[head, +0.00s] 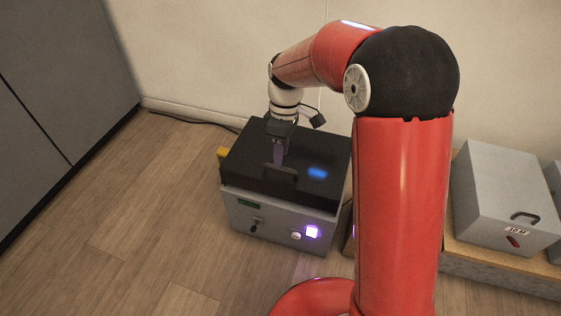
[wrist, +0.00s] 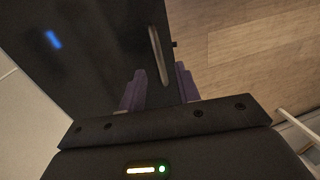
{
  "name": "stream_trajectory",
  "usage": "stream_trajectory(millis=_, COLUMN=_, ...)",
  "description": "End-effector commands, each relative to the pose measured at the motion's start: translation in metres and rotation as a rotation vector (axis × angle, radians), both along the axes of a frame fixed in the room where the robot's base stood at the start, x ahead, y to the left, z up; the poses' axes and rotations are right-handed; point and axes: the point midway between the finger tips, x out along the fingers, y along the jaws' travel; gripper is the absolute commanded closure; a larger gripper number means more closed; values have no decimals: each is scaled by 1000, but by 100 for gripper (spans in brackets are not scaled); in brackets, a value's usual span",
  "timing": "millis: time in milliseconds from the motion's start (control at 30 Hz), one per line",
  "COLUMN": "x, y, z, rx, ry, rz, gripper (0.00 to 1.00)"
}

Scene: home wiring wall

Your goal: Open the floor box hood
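The floor box (head: 270,219) is a grey box on the wood floor. Its black hood (head: 243,163) lies down flat over the top. A bar handle (head: 282,174) stands near the hood's front edge. My gripper (head: 280,160) is over the hood at the handle, pointing down. In the wrist view, the purple fingers of my gripper (wrist: 158,72) are spread apart, and the near end of the handle (wrist: 158,55) shows between them. I cannot tell whether either finger touches the handle. The hood (wrist: 95,50) fills the upper left there.
A grey box with a handle (head: 503,195) stands at the right on a low ledge. The wood floor (head: 130,230) at the left is clear.

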Motion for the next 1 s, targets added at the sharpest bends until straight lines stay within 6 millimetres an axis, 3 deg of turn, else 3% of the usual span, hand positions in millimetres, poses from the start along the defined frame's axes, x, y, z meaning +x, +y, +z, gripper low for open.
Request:
stream_trajectory(millis=200, x=-5, y=2, z=-25, rx=-1, ry=0, rz=0, gripper=67)
stream_trajectory(millis=533, x=-5, y=2, z=-28, rx=-1, ry=-1, rz=-1, gripper=67)
stream_trajectory(millis=800, x=-5, y=2, z=-28, rx=-1, ry=-1, rz=-2, gripper=100)
stream_trajectory(millis=1000, x=-5, y=2, z=-28, rx=-1, ry=-1, rz=-2, gripper=100)
